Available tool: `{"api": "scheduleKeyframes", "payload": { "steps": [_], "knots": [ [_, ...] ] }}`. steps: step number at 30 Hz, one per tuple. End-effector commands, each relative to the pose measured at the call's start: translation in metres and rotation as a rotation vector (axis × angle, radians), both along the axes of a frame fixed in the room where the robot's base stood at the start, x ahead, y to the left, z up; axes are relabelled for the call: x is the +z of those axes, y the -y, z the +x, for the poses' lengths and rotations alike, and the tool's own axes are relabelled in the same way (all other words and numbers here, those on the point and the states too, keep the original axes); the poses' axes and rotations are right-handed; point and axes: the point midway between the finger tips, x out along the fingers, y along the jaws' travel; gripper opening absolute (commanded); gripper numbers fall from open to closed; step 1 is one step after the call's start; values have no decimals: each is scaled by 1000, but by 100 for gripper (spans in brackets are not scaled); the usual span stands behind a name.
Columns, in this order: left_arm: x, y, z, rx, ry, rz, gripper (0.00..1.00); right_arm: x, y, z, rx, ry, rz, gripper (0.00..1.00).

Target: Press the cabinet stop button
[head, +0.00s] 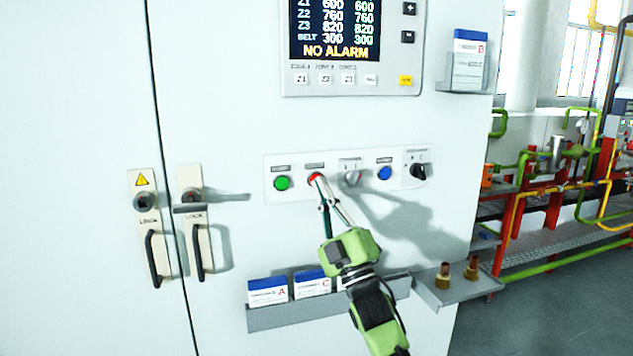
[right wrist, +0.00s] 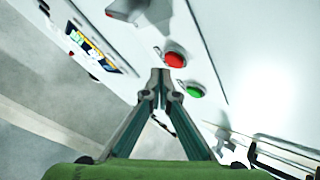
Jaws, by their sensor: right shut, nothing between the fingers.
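The red button (head: 314,177), the likely stop button, sits on the cabinet's white control strip (head: 268,190), right of the green button (head: 282,183). My right gripper (head: 321,181) is shut and empty, its fingertips partly over the red button in the head view. In the right wrist view the shut fingertips (right wrist: 161,74) point just beside the red button (right wrist: 175,59), with the green button (right wrist: 194,91) to its lower right. I cannot tell whether the tips touch the red button. My left gripper is not in view.
A selector switch (head: 352,178), a blue button (head: 384,173) and a black rotary switch (head: 419,171) are on the same strip. Below is a rack (head: 270,320) with labelled card boxes. A display (head: 336,30) reads NO ALARM. Door handles (head: 152,258) are at left.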

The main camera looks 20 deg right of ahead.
Motion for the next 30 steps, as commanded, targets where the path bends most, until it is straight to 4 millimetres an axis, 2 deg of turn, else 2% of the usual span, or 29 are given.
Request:
{"api": "scheduleKeyframes", "payload": {
  "steps": [30],
  "knots": [
    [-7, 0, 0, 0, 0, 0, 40, 0, 0, 11, 0, 0, 0, 0]
  ]
}}
